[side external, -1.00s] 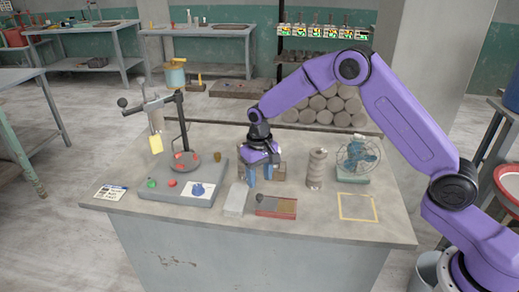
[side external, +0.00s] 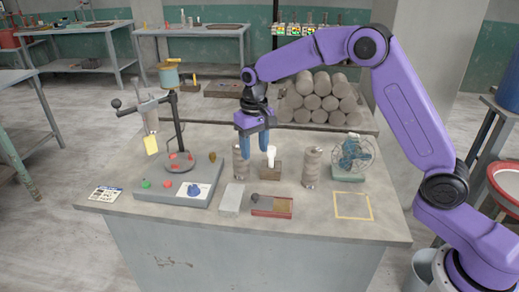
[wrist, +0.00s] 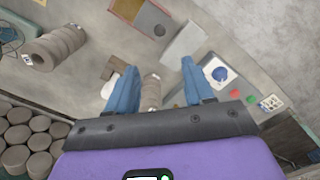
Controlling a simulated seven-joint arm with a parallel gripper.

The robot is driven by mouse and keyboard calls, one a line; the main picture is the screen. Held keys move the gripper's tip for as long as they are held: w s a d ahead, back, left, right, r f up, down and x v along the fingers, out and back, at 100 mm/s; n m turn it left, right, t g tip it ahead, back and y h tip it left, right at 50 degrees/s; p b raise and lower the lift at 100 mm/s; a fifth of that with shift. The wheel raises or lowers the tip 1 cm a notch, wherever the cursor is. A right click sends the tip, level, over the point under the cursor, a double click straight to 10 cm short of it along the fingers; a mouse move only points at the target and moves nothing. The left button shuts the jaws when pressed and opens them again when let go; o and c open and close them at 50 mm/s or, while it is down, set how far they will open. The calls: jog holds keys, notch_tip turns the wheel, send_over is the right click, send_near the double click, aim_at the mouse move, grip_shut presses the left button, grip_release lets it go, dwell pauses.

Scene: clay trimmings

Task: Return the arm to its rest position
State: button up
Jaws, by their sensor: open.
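My gripper (side external: 254,150) hangs from my purple arm above the back middle of the grey workbench (side external: 330,225), blue fingers pointing down. In the wrist view its fingers (wrist: 157,68) are spread apart with nothing held between them. A ribbed grey cylinder (side external: 241,164) stands on the bench below the fingers, and it also shows in the wrist view (wrist: 151,93). A brown block (side external: 270,172) with a white upright piece (side external: 271,156) stands just right of it. The gripper appears clear of both.
A second ribbed cylinder (side external: 312,167) and a blue fan (side external: 351,157) stand to the right. A grey-based apparatus (side external: 165,188) with an upright post is at left. A red tray (side external: 272,207) and a yellow square outline (side external: 353,206) lie in front. Stacked logs (side external: 318,98) are behind.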

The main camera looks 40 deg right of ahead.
jog(key=s+r+n, duration=0.3)
jog(key=s+n, duration=0.1)
jog(key=s, duration=1)
jog(key=s+r+n, duration=0.2)
jog(key=s+n, duration=0.3)
jog(key=s, duration=0.8)
jog(key=s+d+n, duration=0.1)
jog(key=s+d, duration=0.2)
jog(key=s, duration=0.3)
jog(key=s+d+f+n, duration=0.1)
jog(key=s+d+n, duration=0.1)
jog(key=s, duration=0.4)
jog(key=shift+d+f+n, duration=0.3)
jog(key=shift+d, duration=0.6)
